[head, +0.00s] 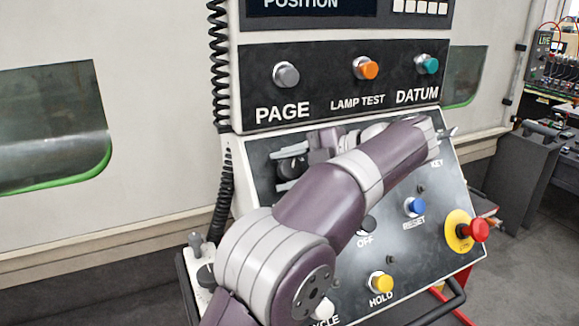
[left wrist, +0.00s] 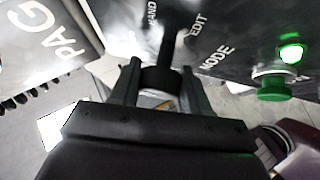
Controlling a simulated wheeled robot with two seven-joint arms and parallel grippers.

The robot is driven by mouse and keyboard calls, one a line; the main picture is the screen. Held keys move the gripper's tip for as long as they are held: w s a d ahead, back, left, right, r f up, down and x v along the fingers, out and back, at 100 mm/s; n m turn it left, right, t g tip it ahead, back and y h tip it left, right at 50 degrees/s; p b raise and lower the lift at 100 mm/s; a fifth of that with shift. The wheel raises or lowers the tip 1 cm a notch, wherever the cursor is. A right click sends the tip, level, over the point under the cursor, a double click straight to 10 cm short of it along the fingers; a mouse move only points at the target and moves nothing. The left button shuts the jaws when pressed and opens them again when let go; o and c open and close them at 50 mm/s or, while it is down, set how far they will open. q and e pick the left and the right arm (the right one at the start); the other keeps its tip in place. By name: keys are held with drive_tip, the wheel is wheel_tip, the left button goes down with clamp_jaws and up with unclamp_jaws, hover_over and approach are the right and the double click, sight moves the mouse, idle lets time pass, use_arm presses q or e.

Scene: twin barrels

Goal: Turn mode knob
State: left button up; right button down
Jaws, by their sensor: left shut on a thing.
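The mode knob is a black dial on the sloped control panel (head: 341,281), below the PAGE button. In the left wrist view the knob (left wrist: 161,82) sits between my fingers, with the words HAND, EDIT and MODE printed near it. My left gripper (head: 291,168) reaches the upper left of the panel; in the left wrist view (left wrist: 160,88) its two fingers are on either side of the knob and shut on it. My left arm hides much of the panel in the head view, and the knob's pointed setting cannot be made out. My right gripper is not in view.
Above are the grey PAGE button (head: 286,75), orange LAMP TEST button (head: 366,68) and teal DATUM button (head: 427,65). Lower are the blue RESET (head: 414,207), yellow HOLD (head: 381,282) and red emergency button (head: 476,230). A green button (left wrist: 272,88) is near my wrist.

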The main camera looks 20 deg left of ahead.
use_arm(q)
drive_tip(key=n+g+h+p, duration=0.1)
drive_tip(key=n+h, duration=0.1)
drive_tip(key=n, duration=0.1)
drive_tip(key=shift+r, duration=0.2)
drive_tip(key=shift+f+n+h+p, duration=0.1)
drive_tip(key=shift+n+h+p, duration=0.45)
drive_tip(key=shift+n, duration=0.55)
drive_tip(key=shift+h, duration=0.35)
drive_tip(key=o, duration=0.9)
drive_tip(key=shift+c, duration=0.2)
drive_tip(key=shift+o, duration=0.6)
drive_tip(key=shift+s, duration=0.15)
